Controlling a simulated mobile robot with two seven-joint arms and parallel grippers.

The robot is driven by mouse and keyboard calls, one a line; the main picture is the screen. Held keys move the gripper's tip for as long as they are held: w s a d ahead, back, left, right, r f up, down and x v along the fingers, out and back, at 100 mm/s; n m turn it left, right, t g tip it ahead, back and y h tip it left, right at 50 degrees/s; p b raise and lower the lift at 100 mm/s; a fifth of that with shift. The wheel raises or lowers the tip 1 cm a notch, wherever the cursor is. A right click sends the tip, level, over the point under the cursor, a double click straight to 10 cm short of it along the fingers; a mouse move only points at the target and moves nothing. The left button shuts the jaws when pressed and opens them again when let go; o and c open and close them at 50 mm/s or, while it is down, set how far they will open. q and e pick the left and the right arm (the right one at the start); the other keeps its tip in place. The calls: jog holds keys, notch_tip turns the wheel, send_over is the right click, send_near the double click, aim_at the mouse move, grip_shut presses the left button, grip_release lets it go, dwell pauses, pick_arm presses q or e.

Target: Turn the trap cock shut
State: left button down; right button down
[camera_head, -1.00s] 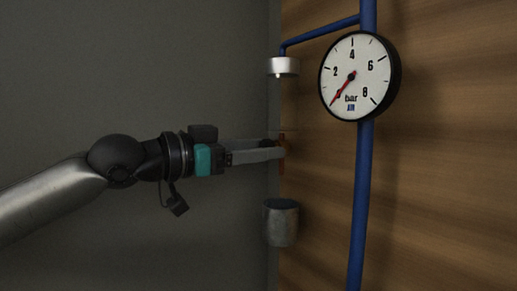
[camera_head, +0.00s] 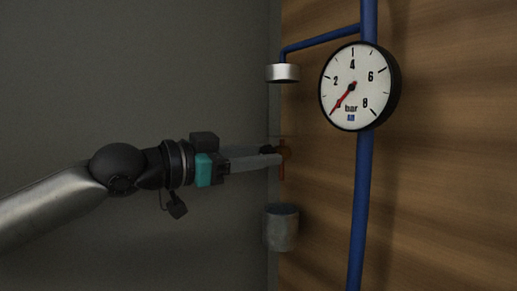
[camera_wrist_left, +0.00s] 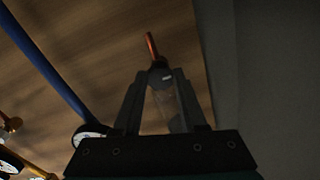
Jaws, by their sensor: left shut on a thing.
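The trap cock's orange-red lever (camera_head: 282,170) shows at the wooden panel's left edge in the head view, between a silver cap and a grey cup. In the left wrist view the lever (camera_wrist_left: 151,46) sticks out past my fingertips, tilted slightly. My left gripper (camera_head: 280,156) reaches in from the left, with its fingertips at the cock. In the left wrist view its fingers (camera_wrist_left: 160,68) converge and are shut on the cock near the lever's base. The fingers hide part of the cock's body. My right gripper is not in view.
The silver cap (camera_head: 283,73) hangs above my fingers, and the grey cup (camera_head: 281,228) sits below them. A pressure gauge (camera_head: 357,86) on a blue pipe (camera_head: 361,200) stands to the right. The wooden panel (camera_head: 450,160) lies behind. The dark wall on the left is clear.

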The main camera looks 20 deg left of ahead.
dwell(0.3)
pick_arm(q)
jog(key=shift+c, duration=2.3)
grip_release()
jog(key=shift+a, duration=0.1)
jog(key=b+v, duration=0.8)
jog(key=v, duration=0.7)
